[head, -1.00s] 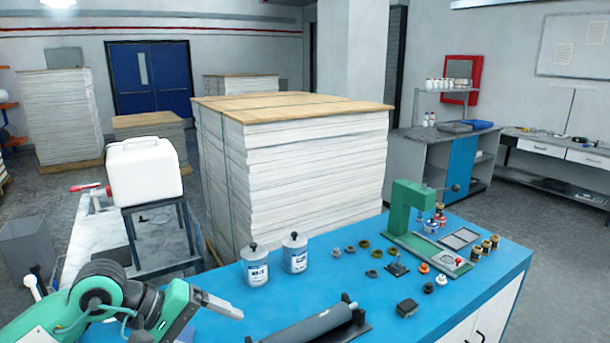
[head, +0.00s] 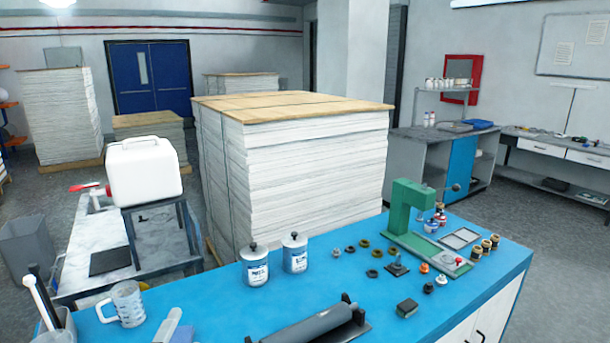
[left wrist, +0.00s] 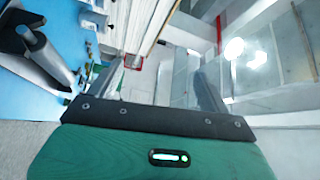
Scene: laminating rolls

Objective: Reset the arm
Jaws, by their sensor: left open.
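My left gripper (left wrist: 166,82) shows in the left wrist view with its two grey fingers spread apart and nothing between them. Its green body fills the bottom of that view. My right gripper is in neither view. The grey roller (head: 308,326) lies on its dark stands on the blue table (head: 222,300), and it also shows at the left of the left wrist view (left wrist: 40,58), clear of the fingers.
Two white-and-blue cans (head: 255,268) stand near the table's back edge. A measuring jug (head: 128,304) stands at the left. A green press (head: 408,215) and several small parts are at the right. A tall paper stack (head: 300,165) rises behind the table.

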